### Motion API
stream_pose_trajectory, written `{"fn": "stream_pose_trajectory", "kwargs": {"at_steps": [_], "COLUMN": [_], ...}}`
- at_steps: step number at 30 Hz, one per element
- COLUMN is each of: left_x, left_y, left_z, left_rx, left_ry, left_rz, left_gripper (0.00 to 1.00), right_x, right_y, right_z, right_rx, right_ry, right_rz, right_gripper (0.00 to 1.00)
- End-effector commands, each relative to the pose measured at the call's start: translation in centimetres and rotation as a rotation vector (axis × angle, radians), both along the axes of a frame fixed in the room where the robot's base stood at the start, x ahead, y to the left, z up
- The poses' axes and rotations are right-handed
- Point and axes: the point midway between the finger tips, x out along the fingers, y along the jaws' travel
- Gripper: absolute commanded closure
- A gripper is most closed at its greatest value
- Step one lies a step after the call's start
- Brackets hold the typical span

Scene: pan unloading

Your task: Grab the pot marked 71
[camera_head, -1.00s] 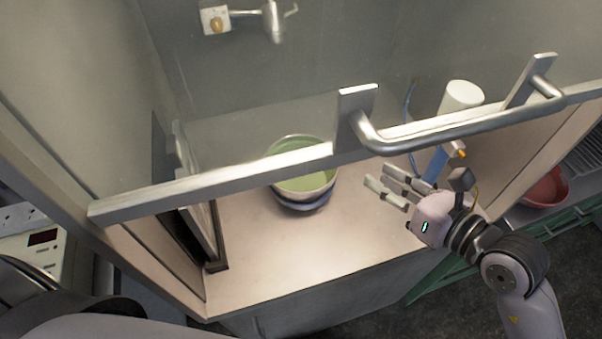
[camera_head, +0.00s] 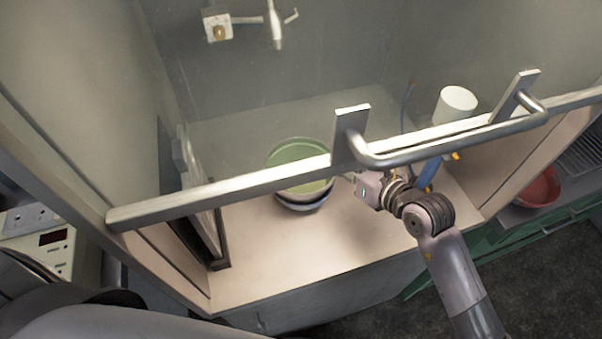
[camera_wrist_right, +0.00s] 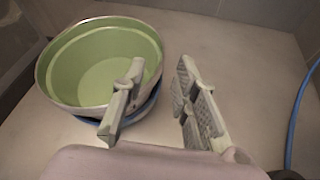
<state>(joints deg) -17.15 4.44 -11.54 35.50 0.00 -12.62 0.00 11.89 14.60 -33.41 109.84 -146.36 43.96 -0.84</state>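A round pot (camera_head: 302,153), green inside with a pale rim, stands in the cabinet behind the sash bar and sits in a blue vessel (camera_head: 300,205). No 71 mark is readable on it. The right wrist view shows the pot (camera_wrist_right: 85,75) at left and the blue vessel (camera_wrist_right: 140,112) under it. My right gripper (camera_wrist_right: 160,68) is open. Its left finger overlaps the pot's right rim, and its right finger is outside; contact cannot be told. In the head view the bar partly hides this gripper at the pot's right side. My left gripper is not in view.
The sash bar (camera_head: 230,190) with its bent metal handle (camera_head: 450,140) crosses above the worktop (camera_head: 270,255). A white cylinder (camera_head: 456,101) and a blue hose (camera_wrist_right: 291,128) are to the right. A red bowl (camera_head: 538,190) stands outside at right. A tap (camera_head: 275,25) is on the back wall.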

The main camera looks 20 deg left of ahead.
Motion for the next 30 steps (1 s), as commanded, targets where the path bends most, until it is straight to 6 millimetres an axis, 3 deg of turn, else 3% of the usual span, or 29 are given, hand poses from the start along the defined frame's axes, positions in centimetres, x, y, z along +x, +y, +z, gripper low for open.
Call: {"fn": "stream_pose_trajectory", "kwargs": {"at_steps": [9,18,30], "left_x": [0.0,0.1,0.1], "left_y": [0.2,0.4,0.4], "left_z": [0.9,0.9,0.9], "left_rx": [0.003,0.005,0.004], "left_ry": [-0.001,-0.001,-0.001], "left_rz": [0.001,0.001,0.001], "left_gripper": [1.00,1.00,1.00], "right_x": [2.6,2.9,2.9], "right_y": [3.0,3.4,3.3], "right_z": [-1.5,-1.7,-1.7], "right_rx": [0.000,-0.001,0.000], "right_ry": [0.000,-0.001,0.000], "right_rz": [0.000,0.000,0.000], "right_gripper": [0.73,0.73,0.99]}}
